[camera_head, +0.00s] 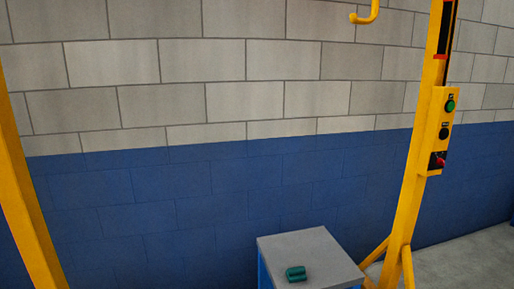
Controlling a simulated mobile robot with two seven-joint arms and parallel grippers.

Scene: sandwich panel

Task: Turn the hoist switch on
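The hoist's control box (441,131) is yellow and fixed on the right yellow post (410,190). It carries a green button (450,105) at the top, a black button or knob (444,133) in the middle and a red switch (438,160) at the bottom. Which way the red switch is set is too small to tell. A yellow hook (367,14) hangs at the top of the view. Neither of my grippers shows in the head view.
A grey-topped stand (325,257) with blue sides is at the bottom, left of the post, with a small dark green object (295,273) on it. Another yellow post (25,200) stands at the left. A grey and blue block wall (180,200) closes the back. Grey floor (470,255) shows at the lower right.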

